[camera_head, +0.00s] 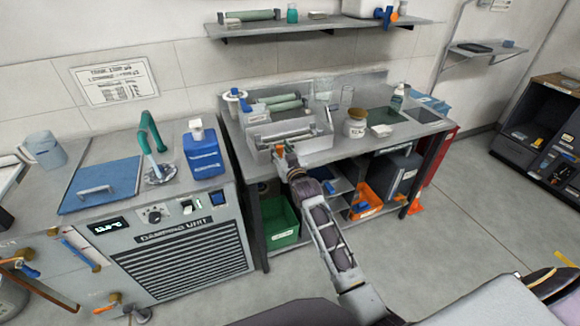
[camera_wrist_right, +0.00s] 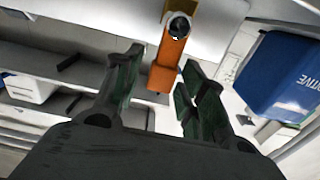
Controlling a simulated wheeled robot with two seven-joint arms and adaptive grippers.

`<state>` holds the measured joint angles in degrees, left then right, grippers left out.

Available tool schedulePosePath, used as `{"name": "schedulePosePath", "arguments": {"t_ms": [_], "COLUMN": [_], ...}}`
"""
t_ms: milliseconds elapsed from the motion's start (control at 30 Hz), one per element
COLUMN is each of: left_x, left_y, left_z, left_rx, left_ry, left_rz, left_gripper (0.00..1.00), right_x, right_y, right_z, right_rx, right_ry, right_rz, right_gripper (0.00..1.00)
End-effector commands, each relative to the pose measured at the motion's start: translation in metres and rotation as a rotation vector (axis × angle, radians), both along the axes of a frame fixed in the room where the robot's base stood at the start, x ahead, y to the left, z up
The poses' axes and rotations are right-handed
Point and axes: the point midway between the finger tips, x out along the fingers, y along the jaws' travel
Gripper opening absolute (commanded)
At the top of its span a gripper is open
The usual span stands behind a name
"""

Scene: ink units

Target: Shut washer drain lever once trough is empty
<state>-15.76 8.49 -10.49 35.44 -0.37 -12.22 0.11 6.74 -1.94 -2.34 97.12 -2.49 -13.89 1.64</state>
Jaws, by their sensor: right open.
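The washer trough (camera_head: 262,152) is a grey metal box on the bench, with pale rollers in and behind it. I cannot tell whether liquid is inside. An orange drain lever (camera_wrist_right: 170,58) with a dark round pivot hangs at its front in the right wrist view. In the head view, my right gripper (camera_head: 283,150) is at the trough's front face and hides most of the lever. In the wrist view, my right gripper (camera_wrist_right: 160,72) is open, with its green-padded fingers on either side of the lever; contact is unclear. My left gripper is not in view.
A blue jug (camera_head: 203,155) stands on the damping unit (camera_head: 185,250) to the left. A jar (camera_head: 355,124) and a pump bottle (camera_head: 397,98) stand on the bench to the right. Below are a green bin (camera_head: 282,225) and an orange bin (camera_head: 366,203). The floor in front is clear.

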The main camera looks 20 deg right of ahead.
Motion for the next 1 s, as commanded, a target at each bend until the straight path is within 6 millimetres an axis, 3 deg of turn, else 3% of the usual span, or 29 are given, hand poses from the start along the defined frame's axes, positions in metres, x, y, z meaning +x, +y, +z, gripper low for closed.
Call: {"name": "schedulePosePath", "arguments": {"t_ms": [1000], "left_x": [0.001], "left_y": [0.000], "left_z": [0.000], "left_rx": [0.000], "left_ry": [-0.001], "left_rz": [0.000], "left_gripper": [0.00], "right_x": [-0.087], "right_y": [-0.003], "right_z": [-0.001], "right_rx": [0.001], "right_ry": [0.002], "right_rz": [0.000], "right_gripper": [0.41]}}
